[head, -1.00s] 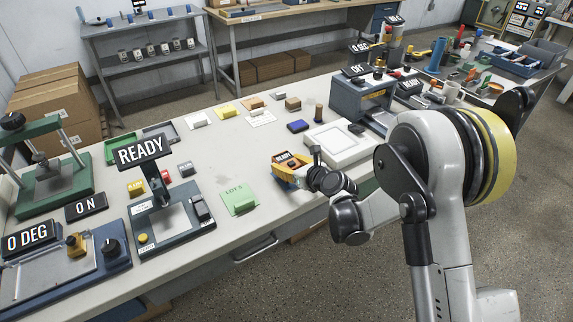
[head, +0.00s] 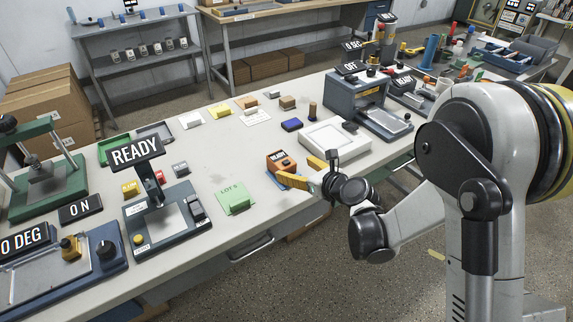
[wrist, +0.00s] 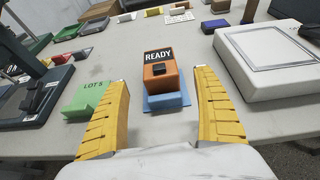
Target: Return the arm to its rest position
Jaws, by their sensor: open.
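My gripper (head: 304,173) has yellow fingers and is held over the front edge of the long workbench (head: 262,207). In the wrist view my gripper (wrist: 162,108) is open, with its two yellow fingers well apart and nothing between their tips. My grey arm reaches in from the right side of the head view. An orange device (head: 282,160) with a READY label stands just beyond the fingers; it also shows in the wrist view (wrist: 161,79), on a blue base. Whether a fingertip touches it cannot be told.
A green LOT 5 block (head: 234,198) sits left of the gripper. A white framed panel (head: 322,142) lies to its right and behind. A READY-labelled station (head: 165,222) and a blue-grey machine (head: 357,95) stand on the bench. Floor (head: 330,270) in front is open.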

